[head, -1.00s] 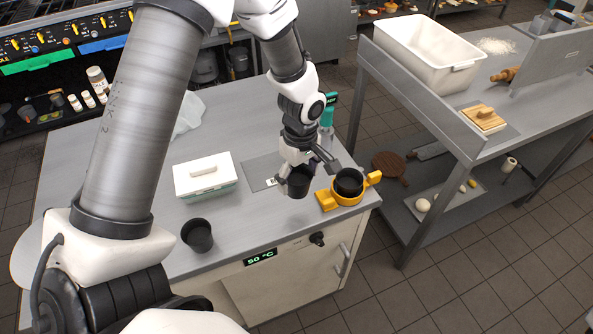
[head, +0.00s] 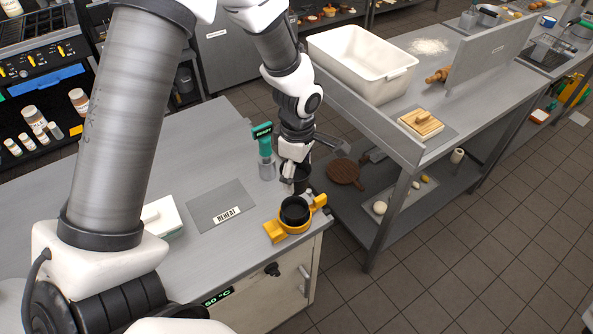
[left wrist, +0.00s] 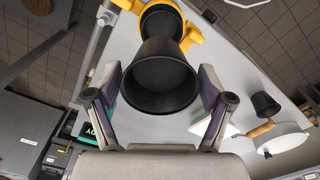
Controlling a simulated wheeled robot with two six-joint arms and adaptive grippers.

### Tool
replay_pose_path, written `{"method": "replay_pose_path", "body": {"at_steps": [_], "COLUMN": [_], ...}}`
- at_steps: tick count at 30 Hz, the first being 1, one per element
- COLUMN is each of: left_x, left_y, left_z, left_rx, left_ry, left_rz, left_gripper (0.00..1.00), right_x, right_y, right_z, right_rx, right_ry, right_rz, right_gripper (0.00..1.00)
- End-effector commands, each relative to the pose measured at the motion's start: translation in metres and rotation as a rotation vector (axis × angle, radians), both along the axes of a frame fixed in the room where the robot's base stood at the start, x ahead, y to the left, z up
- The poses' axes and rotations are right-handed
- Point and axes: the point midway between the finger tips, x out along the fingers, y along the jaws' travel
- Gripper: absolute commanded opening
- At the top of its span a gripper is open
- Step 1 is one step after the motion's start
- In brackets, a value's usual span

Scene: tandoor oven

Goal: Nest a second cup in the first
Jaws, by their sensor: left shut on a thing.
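My left gripper (head: 298,186) is shut on a black cup (left wrist: 160,80), whose open mouth faces the camera in the left wrist view. Another black cup (left wrist: 162,22) sits in the yellow ring holder (left wrist: 190,38), just beyond the held cup and partly hidden by it. In the head view the gripper is right at the yellow holder (head: 275,232), near the counter's corner. A dark cup mouth shows inside the ring there, but I cannot tell the two cups apart. A further black cup (left wrist: 265,104) stands on the counter. My right gripper is not in view.
A teal-topped device in a clear container (head: 265,155) stands close behind the gripper. A grey REHEAT mat (head: 222,200) and a white box (head: 162,222) lie to the left. A side table with a white bin (head: 360,65) stands right, across a gap.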

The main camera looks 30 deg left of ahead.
Motion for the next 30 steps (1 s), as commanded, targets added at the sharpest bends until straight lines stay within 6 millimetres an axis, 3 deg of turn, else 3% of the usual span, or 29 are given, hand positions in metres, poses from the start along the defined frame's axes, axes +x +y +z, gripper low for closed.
{"method": "replay_pose_path", "body": {"at_steps": [15,30], "left_x": [0.000,0.000], "left_y": [0.000,0.000], "left_z": [-0.064,-0.071], "left_rx": [0.000,0.000], "left_ry": [0.000,0.000], "left_rz": [0.000,0.000], "left_gripper": [0.44,0.44], "right_x": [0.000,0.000], "right_y": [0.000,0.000], "right_z": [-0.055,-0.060], "right_rx": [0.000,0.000], "right_ry": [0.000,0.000], "right_rz": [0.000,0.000], "right_gripper": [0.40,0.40]}}
